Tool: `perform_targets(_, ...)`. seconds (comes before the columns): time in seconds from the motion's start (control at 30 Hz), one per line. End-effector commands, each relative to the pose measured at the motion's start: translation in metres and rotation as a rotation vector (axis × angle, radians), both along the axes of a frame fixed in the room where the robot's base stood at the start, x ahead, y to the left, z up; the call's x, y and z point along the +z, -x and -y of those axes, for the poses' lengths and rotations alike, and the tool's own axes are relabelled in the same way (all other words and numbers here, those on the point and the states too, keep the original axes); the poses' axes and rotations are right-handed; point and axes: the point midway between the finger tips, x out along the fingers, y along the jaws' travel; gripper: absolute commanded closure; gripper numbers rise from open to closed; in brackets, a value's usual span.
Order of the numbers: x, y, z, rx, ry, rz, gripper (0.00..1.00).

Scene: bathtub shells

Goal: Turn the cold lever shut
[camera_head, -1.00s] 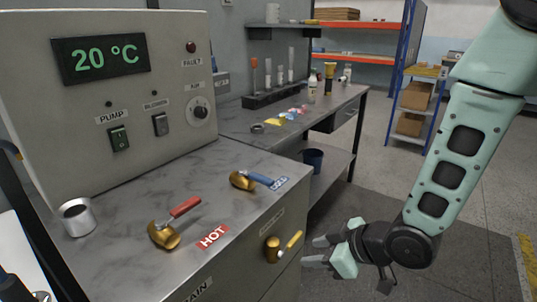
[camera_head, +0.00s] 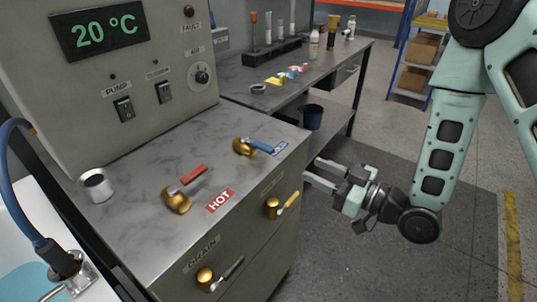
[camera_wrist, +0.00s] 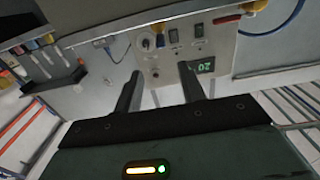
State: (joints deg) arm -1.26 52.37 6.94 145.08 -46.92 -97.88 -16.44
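The cold lever is a blue handle (camera_head: 262,147) on a brass valve body (camera_head: 243,147), on the grey counter top near its right edge. The handle points right toward a blue label (camera_head: 281,147). My gripper (camera_head: 312,172) is off the right side of the cabinet, to the right of and below the cold lever in the picture, touching nothing I can see. Its fingers are apart and empty; the wrist view (camera_wrist: 160,88) also shows a gap between them. The hot lever, red (camera_head: 188,180) on brass, stands to the left by a red HOT label (camera_head: 220,201).
A yellow lever (camera_head: 290,200) and a black drain lever (camera_head: 233,268) stick out from the cabinet front. A metal cup (camera_head: 96,185) stands on the counter's left. The control panel (camera_head: 150,60) rises behind. A bench (camera_head: 240,82) stands beyond; open floor lies right.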

Motion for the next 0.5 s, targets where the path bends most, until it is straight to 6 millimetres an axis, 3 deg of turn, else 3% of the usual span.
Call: perform_targets(0.5, -0.006, -0.013, -0.02, 0.0, -0.001, 0.005, 0.6)
